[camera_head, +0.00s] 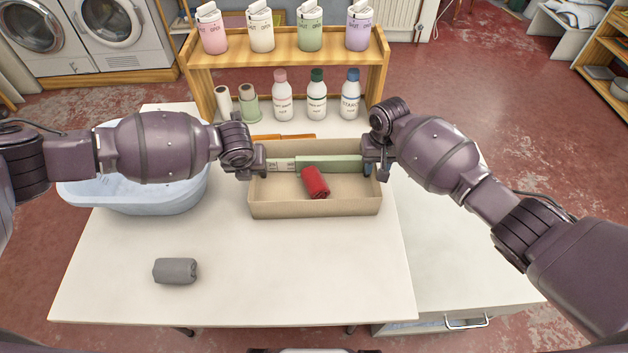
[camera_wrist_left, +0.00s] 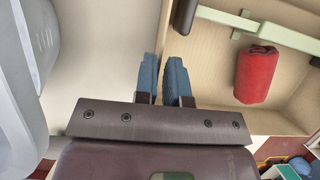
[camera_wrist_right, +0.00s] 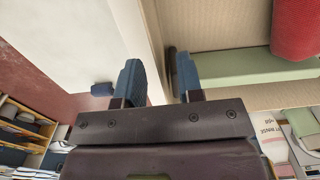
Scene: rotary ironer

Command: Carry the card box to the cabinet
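The card box (camera_head: 315,207) is an open tan tray on the white table. In it lie a red roll (camera_head: 315,182) and a long green and white piece (camera_head: 330,164). My left gripper (camera_head: 262,160) is at the box's left end; in the left wrist view its blue fingers (camera_wrist_left: 161,80) are close together with the end wall between them. My right gripper (camera_head: 376,165) is at the right end; in the right wrist view its fingers (camera_wrist_right: 160,80) stand wider apart, one either side of the wall. The cabinet (camera_head: 470,265) is the white unit with a handle, right of the table.
A blue basin (camera_head: 140,195) stands left of the box, and a grey roll (camera_head: 175,271) lies at the front left of the table (camera_head: 290,275). Several bottles and a wooden shelf (camera_head: 285,50) stand behind the box. The cabinet top (camera_head: 440,230) looks clear beneath my right arm.

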